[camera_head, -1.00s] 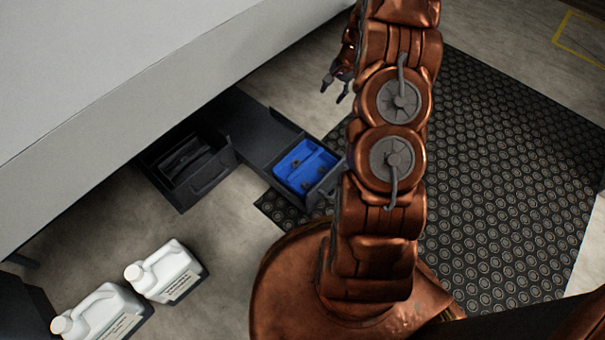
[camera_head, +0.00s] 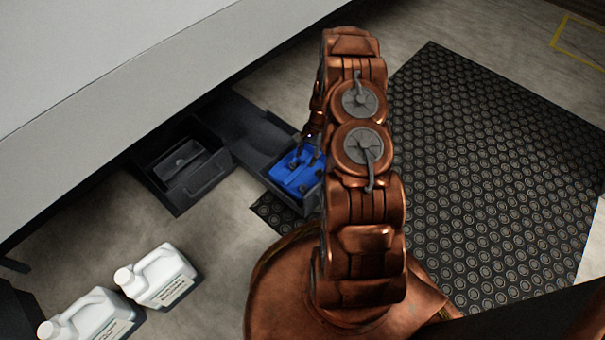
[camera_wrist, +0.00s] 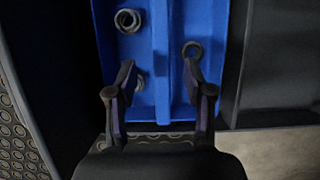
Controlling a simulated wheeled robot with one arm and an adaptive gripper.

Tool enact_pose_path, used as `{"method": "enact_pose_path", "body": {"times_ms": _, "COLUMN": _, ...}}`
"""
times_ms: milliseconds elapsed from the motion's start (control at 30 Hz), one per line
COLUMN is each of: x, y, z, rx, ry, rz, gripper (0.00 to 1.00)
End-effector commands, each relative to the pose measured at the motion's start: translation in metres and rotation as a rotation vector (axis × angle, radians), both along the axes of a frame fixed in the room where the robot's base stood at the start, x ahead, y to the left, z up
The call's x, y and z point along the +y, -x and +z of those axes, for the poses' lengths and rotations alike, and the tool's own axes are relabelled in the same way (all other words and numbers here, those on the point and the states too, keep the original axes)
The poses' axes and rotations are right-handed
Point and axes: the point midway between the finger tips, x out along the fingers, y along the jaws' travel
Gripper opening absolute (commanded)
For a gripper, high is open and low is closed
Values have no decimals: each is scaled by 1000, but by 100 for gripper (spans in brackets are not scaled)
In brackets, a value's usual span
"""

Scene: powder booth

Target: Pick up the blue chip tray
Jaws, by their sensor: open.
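The blue chip tray (camera_head: 297,172) sits in an open dark drawer low under the grey bench. It holds small metal nuts or rings, and a raised divider runs down its middle. In the wrist view the blue chip tray (camera_wrist: 180,50) fills the centre. My gripper (camera_wrist: 160,85) is open, its fingers spread either side of the tray's divider. In the head view my gripper (camera_head: 311,147) is over the tray, partly hidden by my arm. I cannot tell whether the fingers touch the tray.
A second open dark drawer (camera_head: 185,165) is left of the tray's drawer. Two white jugs (camera_head: 158,277) (camera_head: 92,316) stand on the floor at lower left. A black studded mat (camera_head: 490,180) covers the floor on the right. The grey bench (camera_head: 120,70) overhangs the drawers.

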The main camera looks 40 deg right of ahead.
Motion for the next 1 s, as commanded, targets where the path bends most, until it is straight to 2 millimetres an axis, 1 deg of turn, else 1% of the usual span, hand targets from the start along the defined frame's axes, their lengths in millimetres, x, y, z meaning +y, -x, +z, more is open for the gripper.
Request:
{"method": "enact_pose_path", "body": {"times_ms": 167, "x": 4, "y": 0, "z": -14, "rx": 0, "ry": 1, "rz": 0, "gripper": 52}}
{"method": "enact_pose_path", "body": {"times_ms": 400, "x": 15, "y": 3, "z": -44, "rx": 0, "ry": 0, "rz": -1, "gripper": 52}}
{"method": "enact_pose_path", "body": {"times_ms": 500, "x": 17, "y": 3, "z": -49, "rx": 0, "ry": 0, "rz": 0, "gripper": 52}}
{"method": "enact_pose_path", "body": {"times_ms": 700, "x": 18, "y": 3, "z": -48, "rx": -1, "ry": 1, "rz": 0, "gripper": 52}}
{"method": "enact_pose_path", "body": {"times_ms": 733, "x": 17, "y": 2, "z": -47, "rx": -1, "ry": 1, "rz": 0, "gripper": 51}}
{"method": "enact_pose_path", "body": {"times_ms": 767, "x": 17, "y": 2, "z": -47, "rx": -1, "ry": 1, "rz": 0, "gripper": 48}}
{"method": "enact_pose_path", "body": {"times_ms": 1000, "x": 17, "y": 2, "z": -47, "rx": -1, "ry": 1, "rz": 1, "gripper": 23}}
